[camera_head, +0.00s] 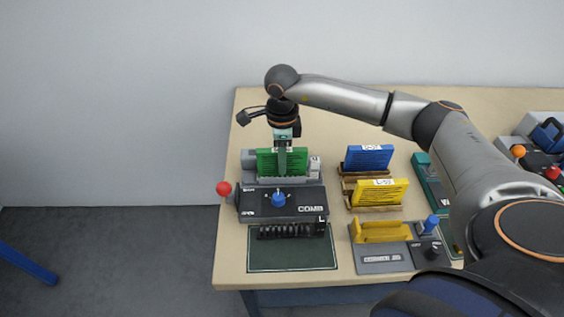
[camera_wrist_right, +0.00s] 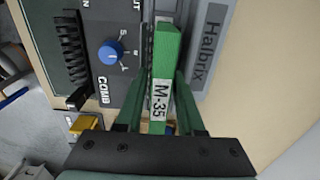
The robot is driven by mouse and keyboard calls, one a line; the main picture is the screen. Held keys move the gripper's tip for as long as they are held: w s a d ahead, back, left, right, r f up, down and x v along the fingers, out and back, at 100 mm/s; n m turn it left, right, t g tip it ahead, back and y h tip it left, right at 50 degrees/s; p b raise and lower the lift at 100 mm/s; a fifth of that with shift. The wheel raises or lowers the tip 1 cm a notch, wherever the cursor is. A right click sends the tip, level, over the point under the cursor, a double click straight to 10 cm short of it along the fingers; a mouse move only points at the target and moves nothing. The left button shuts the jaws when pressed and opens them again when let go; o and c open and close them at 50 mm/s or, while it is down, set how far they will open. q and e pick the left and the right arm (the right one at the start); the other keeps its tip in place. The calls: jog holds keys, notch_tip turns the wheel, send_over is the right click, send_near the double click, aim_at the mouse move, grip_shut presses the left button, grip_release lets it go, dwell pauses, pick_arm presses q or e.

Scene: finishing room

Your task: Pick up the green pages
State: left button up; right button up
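The green pages (camera_head: 268,162) stand upright in the back of the comb machine (camera_head: 290,208). In the right wrist view the green pages (camera_wrist_right: 166,60) show edge-on, with a white label reading M-35. My right gripper (camera_head: 283,150) points down at the pages from above. In the wrist view its two green-tinted fingers (camera_wrist_right: 163,100) lie on either side of the pages, with a narrow gap visible by the label. It looks open around them. The fingertips' contact with the pages is not clear. My left gripper is not in view.
Blue pages (camera_head: 368,157) and yellow pages (camera_head: 380,192) stand in wooden holders to the right. A grey device with a yellow part (camera_head: 382,258) is at the front. The comb machine has a red-knobbed lever (camera_head: 224,188) on its left. A teal device (camera_head: 428,180) stands near my right arm.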

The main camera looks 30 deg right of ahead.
grip_shut()
jog(key=shift+r, duration=0.15)
dwell(0.4)
